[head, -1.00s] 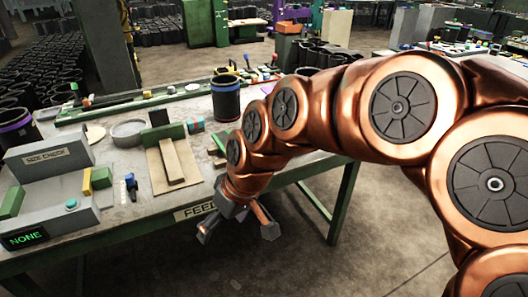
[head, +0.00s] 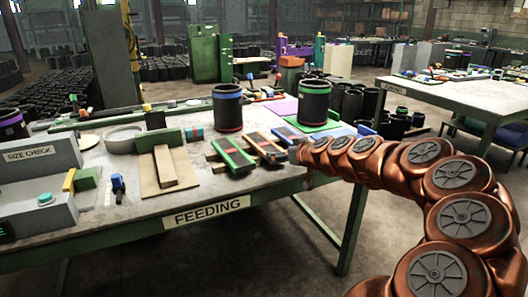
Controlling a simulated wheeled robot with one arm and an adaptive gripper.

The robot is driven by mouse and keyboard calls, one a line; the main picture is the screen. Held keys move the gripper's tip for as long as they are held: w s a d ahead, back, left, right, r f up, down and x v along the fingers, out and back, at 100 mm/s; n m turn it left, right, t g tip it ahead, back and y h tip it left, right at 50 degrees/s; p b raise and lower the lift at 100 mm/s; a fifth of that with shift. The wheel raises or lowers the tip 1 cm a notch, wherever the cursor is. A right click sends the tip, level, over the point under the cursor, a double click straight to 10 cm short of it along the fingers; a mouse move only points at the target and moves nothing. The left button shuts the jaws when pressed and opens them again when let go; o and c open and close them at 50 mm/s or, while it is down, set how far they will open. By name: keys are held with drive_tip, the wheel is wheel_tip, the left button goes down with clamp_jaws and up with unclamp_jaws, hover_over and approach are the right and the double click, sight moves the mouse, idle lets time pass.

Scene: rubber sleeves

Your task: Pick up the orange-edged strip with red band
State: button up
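A dark strip with orange edging (head: 265,147) lies on the feeding table, near its right front part. It appears to carry a reddish band, but the detail is small. A similar strip with green edging and a red band (head: 232,155) lies just left of it. Both lie on or across wooden pieces. My arm reaches in from the right, and its far end is close to the right of the orange-edged strip. My gripper is not visible at the arm's end, so its opening and any contact are hidden.
A black cylinder with a blue rim (head: 227,110) stands behind the strips, and one with green bands (head: 313,103) stands behind right. A wooden board (head: 160,180) and a size-check unit (head: 38,175) are left. Another table (head: 460,95) stands right.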

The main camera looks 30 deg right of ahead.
sight(273, 151)
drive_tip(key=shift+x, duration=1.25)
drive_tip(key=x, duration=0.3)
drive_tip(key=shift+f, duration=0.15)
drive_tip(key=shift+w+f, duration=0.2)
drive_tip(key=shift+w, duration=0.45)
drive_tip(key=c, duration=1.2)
